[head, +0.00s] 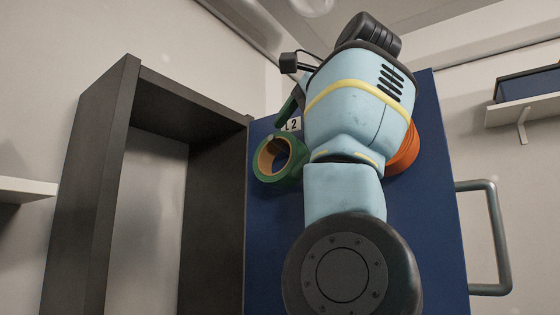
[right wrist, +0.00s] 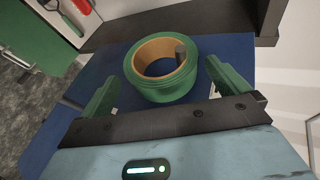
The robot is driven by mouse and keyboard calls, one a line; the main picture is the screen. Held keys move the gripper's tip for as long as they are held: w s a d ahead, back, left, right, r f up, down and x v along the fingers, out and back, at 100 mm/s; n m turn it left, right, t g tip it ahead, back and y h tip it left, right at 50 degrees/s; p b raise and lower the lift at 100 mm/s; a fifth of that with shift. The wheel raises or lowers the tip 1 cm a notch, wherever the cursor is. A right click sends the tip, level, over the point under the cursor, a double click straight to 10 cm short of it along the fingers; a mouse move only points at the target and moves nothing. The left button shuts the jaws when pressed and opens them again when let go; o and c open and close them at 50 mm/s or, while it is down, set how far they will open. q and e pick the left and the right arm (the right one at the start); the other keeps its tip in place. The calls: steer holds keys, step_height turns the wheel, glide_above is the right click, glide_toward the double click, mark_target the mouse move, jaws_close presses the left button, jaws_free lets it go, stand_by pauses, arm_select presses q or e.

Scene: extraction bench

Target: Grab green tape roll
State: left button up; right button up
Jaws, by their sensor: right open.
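The green tape roll (head: 260,166), with a tan core, hangs at a dark peg on the blue board (head: 276,215), left of my arm in the head view. In the right wrist view the roll (right wrist: 165,93) lies ahead between my fingers, with the peg inside its hole. My right gripper (head: 290,106) is open; one green finger shows just above the roll, and the rest is hidden by my arm. In the right wrist view both fingers of the gripper (right wrist: 163,72) stand apart on either side of the roll, with gaps. My left gripper is not visible.
An orange roll (head: 403,155) is partly hidden behind my arm on the board's right. A dark open cabinet frame (head: 90,190) stands left of the board. A grey handle (head: 498,240) juts from the right edge. A small "L 2" label (head: 293,124) sits above the green roll.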

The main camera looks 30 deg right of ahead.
mark_target(268, 171)
steer(key=shift+w, duration=0.1)
steer(key=x, duration=0.5)
steer(key=shift+a, duration=0.1)
steer(key=shift+c, duration=0.3)
steer(key=c, duration=0.6)
